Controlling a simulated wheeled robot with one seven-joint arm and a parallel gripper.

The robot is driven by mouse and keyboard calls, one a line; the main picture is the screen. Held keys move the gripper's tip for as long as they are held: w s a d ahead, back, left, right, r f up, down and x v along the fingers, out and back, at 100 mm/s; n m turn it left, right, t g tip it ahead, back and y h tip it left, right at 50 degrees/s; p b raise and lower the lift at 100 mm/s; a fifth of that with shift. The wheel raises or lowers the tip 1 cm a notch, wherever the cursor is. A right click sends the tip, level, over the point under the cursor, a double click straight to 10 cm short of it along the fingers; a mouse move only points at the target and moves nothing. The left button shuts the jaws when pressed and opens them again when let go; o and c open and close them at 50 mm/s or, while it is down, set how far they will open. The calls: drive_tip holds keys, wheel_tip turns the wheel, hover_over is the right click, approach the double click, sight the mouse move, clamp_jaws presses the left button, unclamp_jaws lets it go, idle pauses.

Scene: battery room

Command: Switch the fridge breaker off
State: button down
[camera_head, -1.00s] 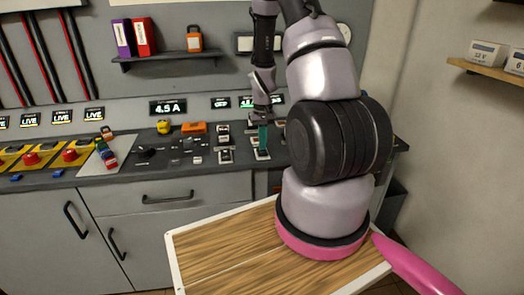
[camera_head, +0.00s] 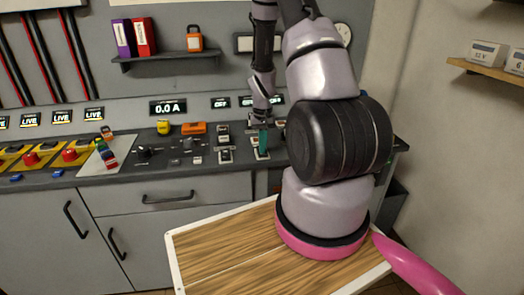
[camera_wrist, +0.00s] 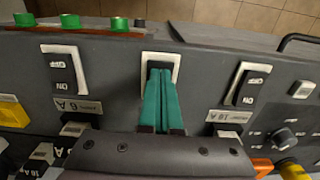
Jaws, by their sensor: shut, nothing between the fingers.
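My gripper (camera_head: 264,145) is shut and empty, its teal fingers pointing down at the row of breakers on the counter. In the wrist view the closed fingertips (camera_wrist: 160,76) are over a breaker in a white frame (camera_wrist: 160,57), touching or just above it. The fingers hide most of that breaker's rocker and any label, so I cannot read its name or position. It also shows in the head view under the fingers (camera_head: 262,155). A large display (camera_head: 167,108) reads 0.0 A. The small displays (camera_head: 221,103) right of it include OFF.
Neighbouring breakers with OFF and ON marks stand on the left (camera_wrist: 62,72) and right (camera_wrist: 247,86) in the wrist view. A knob (camera_wrist: 285,138) is at the right. Red buttons (camera_head: 69,155) and an orange item (camera_head: 194,128) are along the counter.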

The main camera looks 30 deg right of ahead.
drive_tip(key=shift+r, duration=0.15)
wheel_tip(320, 180, up, 7)
idle(0.7)
idle(0.3)
drive_tip(key=s+a+r+t, duration=0.2)
drive_tip(key=a+r, duration=0.1)
drive_tip(key=r, duration=0.7)
drive_tip(key=s+a+r+t, duration=0.1)
drive_tip(key=s+a+r, duration=0.15)
drive_tip(key=r, duration=0.75)
drive_tip(key=s+a+r+t+y, duration=0.1)
drive_tip(key=s+a+r+t, duration=0.1)
drive_tip(key=s+a+r, duration=0.2)
drive_tip(key=s+a+r+m+t+y, duration=0.1)
drive_tip(key=s+a+r, duration=0.3)
drive_tip(key=s+r, duration=0.6)
drive_tip(key=shift+s+r+t, duration=0.25)
drive_tip(key=shift+s+t, duration=0.35)
